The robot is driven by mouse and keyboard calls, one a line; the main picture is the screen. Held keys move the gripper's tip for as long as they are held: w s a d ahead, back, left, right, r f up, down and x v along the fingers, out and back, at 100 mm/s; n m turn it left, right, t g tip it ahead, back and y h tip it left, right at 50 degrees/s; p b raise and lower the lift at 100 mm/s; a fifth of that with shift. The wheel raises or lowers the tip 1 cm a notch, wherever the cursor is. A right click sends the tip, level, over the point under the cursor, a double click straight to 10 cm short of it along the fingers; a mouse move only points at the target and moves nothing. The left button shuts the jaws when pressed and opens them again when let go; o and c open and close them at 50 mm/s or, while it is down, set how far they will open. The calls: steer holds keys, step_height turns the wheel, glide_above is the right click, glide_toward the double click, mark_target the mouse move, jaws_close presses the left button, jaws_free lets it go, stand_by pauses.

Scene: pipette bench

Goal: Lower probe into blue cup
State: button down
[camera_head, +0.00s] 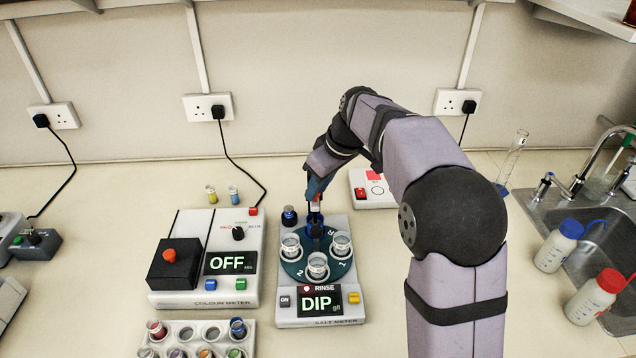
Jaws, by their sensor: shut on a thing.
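The salt meter (320,321) stands at the middle of the bench, its display reading DIP with a RINSE label above. On it is a dark teal round cup holder (299,268) with clear cups at its left (291,246), front (317,266) and right (342,243). My gripper (315,196) is over the back of the holder, shut on the dark, slim probe (314,218), which points down. A blue cup seems to be at the back of the holder, mostly hidden by the probe and gripper. I cannot tell whether the probe tip is inside it.
The colour meter (212,255), reading OFF, is further left, with a vial rack (215,335) in front. A white box with a red switch (373,187) stands behind right. Bottles and a sink are far right.

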step_height(320, 180, down, 2)
steer(key=shift+f+b, duration=0.1)
steer(key=shift+b, duration=0.25)
steer(key=shift+s, duration=0.1)
steer(key=c, duration=1.6)
jaws_free()
steer(key=shift+o, duration=0.2)
steer(key=shift+r, duration=0.2)
